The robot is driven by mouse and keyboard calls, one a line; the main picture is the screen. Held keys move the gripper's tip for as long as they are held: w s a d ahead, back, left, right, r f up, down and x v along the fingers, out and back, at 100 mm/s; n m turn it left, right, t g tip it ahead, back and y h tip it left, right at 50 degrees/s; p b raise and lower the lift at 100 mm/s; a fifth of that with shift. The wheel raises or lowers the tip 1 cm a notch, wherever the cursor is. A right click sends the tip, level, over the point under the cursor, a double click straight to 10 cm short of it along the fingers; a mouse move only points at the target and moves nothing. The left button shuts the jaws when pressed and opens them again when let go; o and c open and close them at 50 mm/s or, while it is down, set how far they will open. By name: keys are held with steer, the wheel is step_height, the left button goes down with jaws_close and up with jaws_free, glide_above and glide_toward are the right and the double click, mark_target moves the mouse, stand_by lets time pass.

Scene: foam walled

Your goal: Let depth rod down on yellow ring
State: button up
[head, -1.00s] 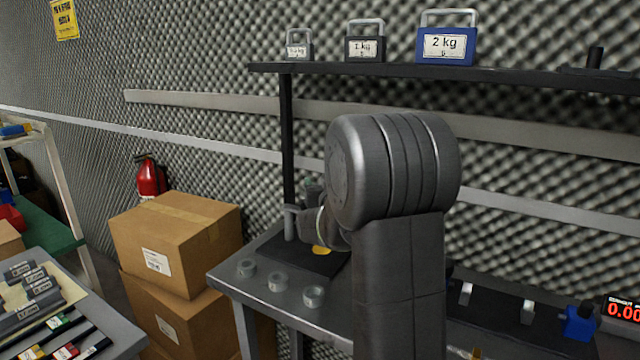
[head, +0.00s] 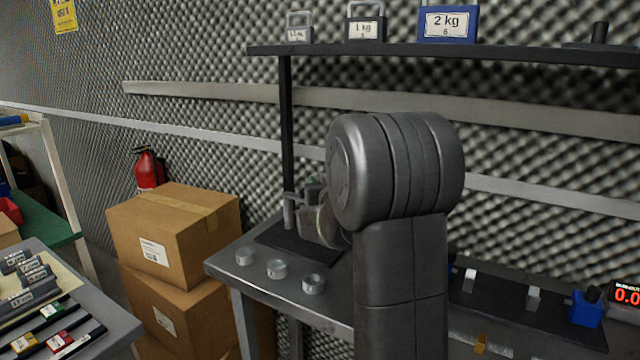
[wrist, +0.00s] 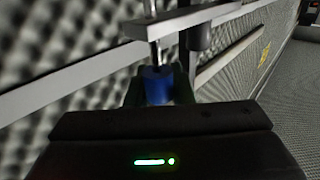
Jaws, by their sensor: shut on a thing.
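My gripper (wrist: 158,92) is shut on a blue block or knob (wrist: 157,86) in the wrist view. A thin metal rod (wrist: 153,32) runs from the blue piece past a pale metal bar; I take this to be the depth rod. In the head view, my own arm hides most of the gripper, beside a metal post (head: 289,212) above a black base (head: 285,242). The yellow ring is not visible now; my arm covers the part of the base where yellow showed earlier. Whether the rod touches anything below is hidden.
Several grey rings (head: 277,268) sit along the table's front edge (head: 250,290). A shelf (head: 400,52) with labelled weights (head: 448,24) spans above. Cardboard boxes (head: 175,235) stand left of the table. A blue device (head: 587,308) is at right.

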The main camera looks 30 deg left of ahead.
step_height(320, 180, down, 3)
steer(key=shift+r+b, duration=0.2)
steer(key=shift+b, duration=0.8)
steer(key=o, duration=0.8)
steer(key=shift+c, duration=0.2)
steer(key=shift+f, duration=0.1)
